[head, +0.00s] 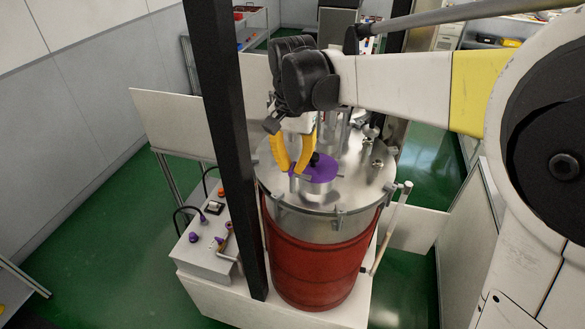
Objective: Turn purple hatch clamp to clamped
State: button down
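The purple hatch clamp (325,167) is a flat purple piece with a dark knob on top. It sits on a short silver hatch cylinder (319,186) on the metal lid of a large red-bodied drum. My gripper (291,171) reaches down from above with two yellow fingers at the left edge of the purple piece. The fingers overlap the clamp's left side in this view. Whether they touch it or hold a part of it cannot be made out. The exact clamp position is also unclear.
The drum lid (350,160) carries several metal fittings right of and behind the hatch. A black post (235,150) stands close at the left front. A pale control box (208,245) with purple knobs is left of the red drum (315,265). Green floor lies open at the left.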

aim_at(293, 166)
jog(key=n+b, duration=0.1)
jog(key=n, duration=0.3)
jog(key=shift+n, duration=0.3)
jog(key=n+b, duration=0.1)
jog(key=n, duration=0.3)
jog(key=shift+n, duration=0.3)
jog(key=c, duration=1.5)
grip_release()
notch_tip(293, 166, up, 12)
